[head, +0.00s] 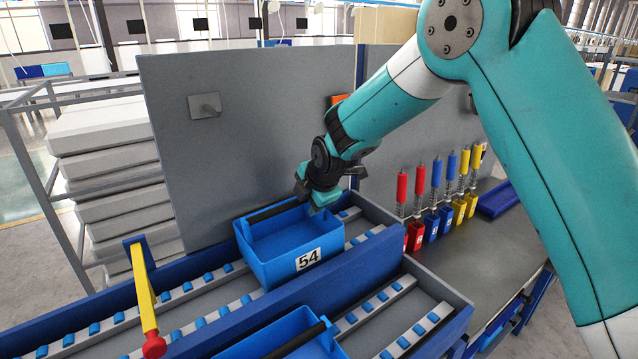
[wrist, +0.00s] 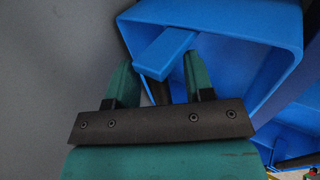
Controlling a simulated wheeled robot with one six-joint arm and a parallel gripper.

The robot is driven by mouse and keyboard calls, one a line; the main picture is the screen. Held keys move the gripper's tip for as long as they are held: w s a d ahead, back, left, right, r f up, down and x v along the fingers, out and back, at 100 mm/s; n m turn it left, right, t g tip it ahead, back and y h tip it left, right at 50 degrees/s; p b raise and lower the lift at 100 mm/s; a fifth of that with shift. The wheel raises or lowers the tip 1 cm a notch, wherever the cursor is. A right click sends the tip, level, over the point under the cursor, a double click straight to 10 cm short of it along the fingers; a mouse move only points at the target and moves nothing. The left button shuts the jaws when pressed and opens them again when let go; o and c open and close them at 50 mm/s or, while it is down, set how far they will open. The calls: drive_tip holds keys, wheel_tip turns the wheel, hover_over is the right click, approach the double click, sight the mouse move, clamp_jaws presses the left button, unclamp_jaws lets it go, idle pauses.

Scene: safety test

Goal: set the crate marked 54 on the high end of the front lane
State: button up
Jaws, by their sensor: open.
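The blue crate marked 54 (head: 290,245) sits upright on the roller strips of the back lane (head: 190,290), with its number facing me. A dark bar lies along its far left rim. In the wrist view my gripper's two teal fingers (wrist: 160,70) are apart. A blue tab of the crate (wrist: 165,53) shows between and just beyond them; I cannot tell if they touch it.
Another blue crate (head: 285,335) with a dark bar stands on the front lane at the bottom edge. A yellow lever with a red knob (head: 147,305) rises at the left. A grey panel (head: 250,130) stands behind. Red, blue and yellow spring-topped blocks (head: 440,215) line the right bench.

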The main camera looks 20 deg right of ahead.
drive_tip(key=b+v, duration=0.3)
drive_tip(key=v, duration=1.4)
drive_tip(key=s+a+f+m+g+y, duration=0.1)
drive_tip(key=s+f+m+g, duration=0.2)
drive_tip(key=s+m, duration=0.4)
drive_tip(key=s+a+f+m+g+y, duration=0.1)
drive_tip(key=s+m, duration=0.6)
drive_tip(key=s, duration=1.5)
wheel_tip(320, 180, down, 3)
drive_tip(key=a+g, duration=0.1)
drive_tip(key=g, duration=0.1)
drive_tip(key=shift+s+m+g+y, duration=0.3)
drive_tip(key=shift+s+m+y, duration=0.1)
drive_tip(key=shift+a+r, duration=0.1)
drive_tip(key=shift+a, duration=0.1)
